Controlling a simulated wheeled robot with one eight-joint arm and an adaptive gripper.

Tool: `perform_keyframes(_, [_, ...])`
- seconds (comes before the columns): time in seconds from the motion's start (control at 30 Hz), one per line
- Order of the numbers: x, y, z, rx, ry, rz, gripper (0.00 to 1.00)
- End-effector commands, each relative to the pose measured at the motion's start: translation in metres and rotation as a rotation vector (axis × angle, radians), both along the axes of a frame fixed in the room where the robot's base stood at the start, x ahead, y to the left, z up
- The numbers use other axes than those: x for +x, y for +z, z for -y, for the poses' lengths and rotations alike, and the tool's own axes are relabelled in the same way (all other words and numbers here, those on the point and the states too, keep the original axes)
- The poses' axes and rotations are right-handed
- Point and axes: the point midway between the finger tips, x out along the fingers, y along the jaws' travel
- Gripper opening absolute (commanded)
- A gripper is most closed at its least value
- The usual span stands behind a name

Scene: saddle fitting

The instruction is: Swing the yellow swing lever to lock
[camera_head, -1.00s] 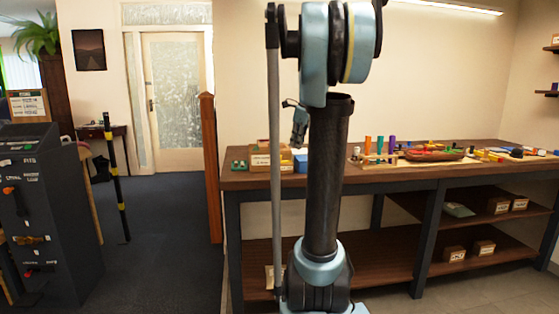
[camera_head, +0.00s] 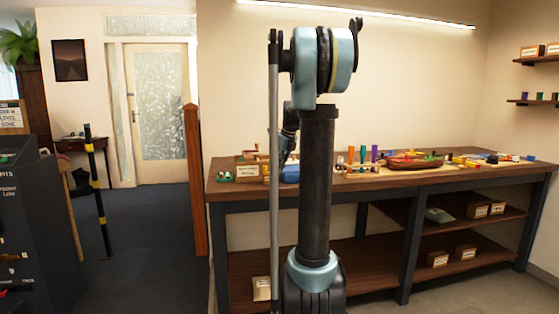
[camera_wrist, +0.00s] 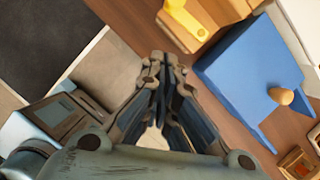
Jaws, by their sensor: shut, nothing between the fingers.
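A yellow piece with a hole near its end, which looks like the swing lever (camera_wrist: 185,18), lies on a wooden block at the top of the wrist view. Its far end is cut off by the frame edge, and I cannot tell its lock position. My gripper (camera_wrist: 158,62) is shut and empty, pointing down over the bench edge, below and left of the lever in that view and apart from it. In the head view, the lever is too small to make out, and my arm hides part of that area.
A blue block (camera_wrist: 238,70) with a tan knob (camera_wrist: 282,96) lies right of my gripper; it also shows in the head view (camera_head: 289,174). The wooden workbench (camera_head: 400,181) carries several colourful parts farther right.

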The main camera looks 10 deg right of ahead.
Motion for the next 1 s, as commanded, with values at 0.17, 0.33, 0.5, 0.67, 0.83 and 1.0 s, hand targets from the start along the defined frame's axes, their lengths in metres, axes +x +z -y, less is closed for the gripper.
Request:
perform_keyframes(0.17, [0.019,-0.006,-0.013,0.000,0.002,0.001,0.00])
perform_keyframes(0.33, [0.031,-0.006,-0.020,-0.001,0.001,0.002,0.00])
perform_keyframes(0.5, [0.035,-0.006,-0.023,0.000,0.000,0.002,0.00])
perform_keyframes(0.67, [0.035,-0.006,-0.022,0.000,0.000,0.002,0.00])
perform_keyframes(0.83, [0.037,-0.006,-0.024,0.000,0.000,0.001,0.00])
perform_keyframes(1.0, [0.046,-0.007,-0.032,0.000,0.001,0.001,0.00])
